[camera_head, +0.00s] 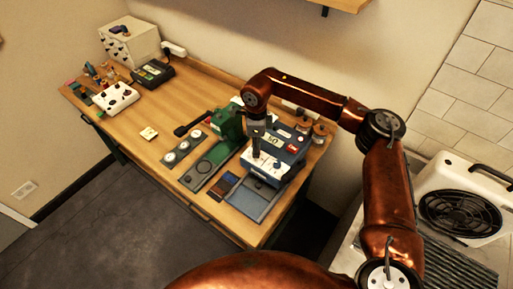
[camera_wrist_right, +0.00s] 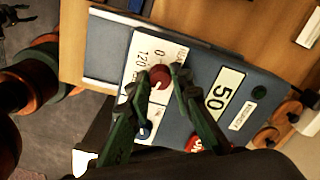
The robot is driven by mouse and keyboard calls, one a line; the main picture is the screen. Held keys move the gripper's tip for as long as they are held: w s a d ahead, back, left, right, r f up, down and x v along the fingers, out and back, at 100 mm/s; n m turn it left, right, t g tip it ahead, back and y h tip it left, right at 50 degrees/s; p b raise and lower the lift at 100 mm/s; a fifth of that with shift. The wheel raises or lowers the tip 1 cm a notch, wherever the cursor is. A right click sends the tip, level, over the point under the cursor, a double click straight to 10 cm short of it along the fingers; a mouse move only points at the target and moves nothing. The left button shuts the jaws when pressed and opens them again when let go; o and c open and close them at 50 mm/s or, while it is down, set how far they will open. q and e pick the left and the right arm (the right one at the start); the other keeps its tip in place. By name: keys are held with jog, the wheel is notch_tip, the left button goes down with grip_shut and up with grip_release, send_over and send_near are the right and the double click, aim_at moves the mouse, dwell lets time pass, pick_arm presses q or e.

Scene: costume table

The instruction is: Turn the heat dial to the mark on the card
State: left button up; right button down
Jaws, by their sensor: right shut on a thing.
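The dark red heat dial (camera_wrist_right: 160,76) sits on a white scale panel (camera_wrist_right: 140,58) of a blue-grey machine (camera_head: 290,149). The number 120 shows beside the dial; its pointer is too small to read. My right gripper (camera_wrist_right: 161,80) comes down over the panel, its green fingers closed on both sides of the dial. In the head view my right gripper (camera_head: 256,153) hides the dial. My left gripper is out of view.
A blue knob (camera_wrist_right: 144,131) and a red button (camera_wrist_right: 195,144) are close to the gripper fingers. A green press-like tool (camera_head: 229,124) stands left of the machine, copper-coloured spools (camera_head: 320,130) behind it. The wooden table (camera_head: 135,150) is clear around the card.

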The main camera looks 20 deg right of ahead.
jog(key=shift+d+f, duration=0.15)
jog(key=c, duration=1.7)
grip_release()
jog(key=shift+r, duration=0.2)
notch_tip(320, 180, up, 12)
jog(key=shift+f, duration=0.1)
